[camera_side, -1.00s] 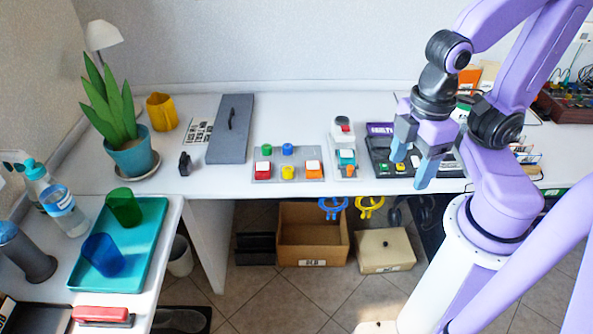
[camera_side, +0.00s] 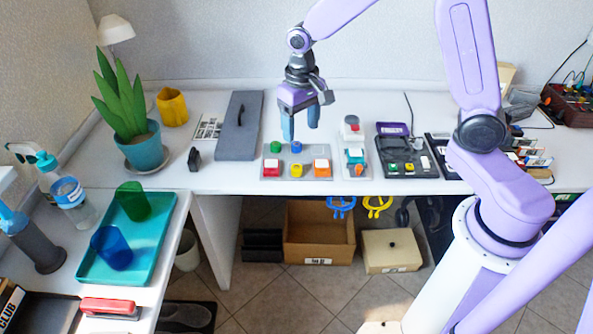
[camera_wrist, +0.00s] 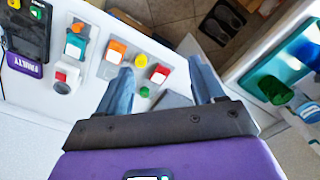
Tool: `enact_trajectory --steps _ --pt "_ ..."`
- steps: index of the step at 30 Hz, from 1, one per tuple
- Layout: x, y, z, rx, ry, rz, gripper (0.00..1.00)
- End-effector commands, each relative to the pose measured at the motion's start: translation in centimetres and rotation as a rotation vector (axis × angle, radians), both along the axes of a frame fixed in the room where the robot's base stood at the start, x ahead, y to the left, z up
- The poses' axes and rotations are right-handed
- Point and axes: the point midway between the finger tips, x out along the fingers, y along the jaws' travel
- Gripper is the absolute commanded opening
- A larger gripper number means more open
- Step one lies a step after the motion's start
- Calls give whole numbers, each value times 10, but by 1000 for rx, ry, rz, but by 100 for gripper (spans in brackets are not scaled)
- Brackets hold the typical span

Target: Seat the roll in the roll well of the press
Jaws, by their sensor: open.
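I cannot tell which thing is the roll or which is the press. My gripper (camera_side: 301,135) is open and empty, pointing down just behind and above a grey plate (camera_side: 284,160); its fingers also show in the wrist view (camera_wrist: 162,85). On the plate stand a green cylinder (camera_side: 275,147), a blue cylinder (camera_side: 296,147), a yellow cylinder (camera_side: 296,171), a red block (camera_side: 270,169) and an orange block (camera_side: 321,168), both white-topped. Right of it is a small unit (camera_side: 355,160) with teal and orange blocks, then a black device (camera_side: 402,168) with a raised purple lid marked FAULTY in the wrist view.
A long grey slab with a handle (camera_side: 238,128) lies left of the plate. A plant pot (camera_side: 145,152) and a yellow pot (camera_side: 172,107) stand further left. A teal tray (camera_side: 155,245) with two cups is on the near-left desk. White table behind the plate is clear.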

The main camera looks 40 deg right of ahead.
Motion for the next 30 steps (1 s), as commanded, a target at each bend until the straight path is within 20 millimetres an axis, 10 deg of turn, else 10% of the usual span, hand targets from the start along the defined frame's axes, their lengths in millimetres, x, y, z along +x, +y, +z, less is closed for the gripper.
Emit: enact_trajectory --steps 12,30 --pt "87 -74 -59 -2 10 -469 67" --pt "95 -87 -137 -3 13 -534 67"
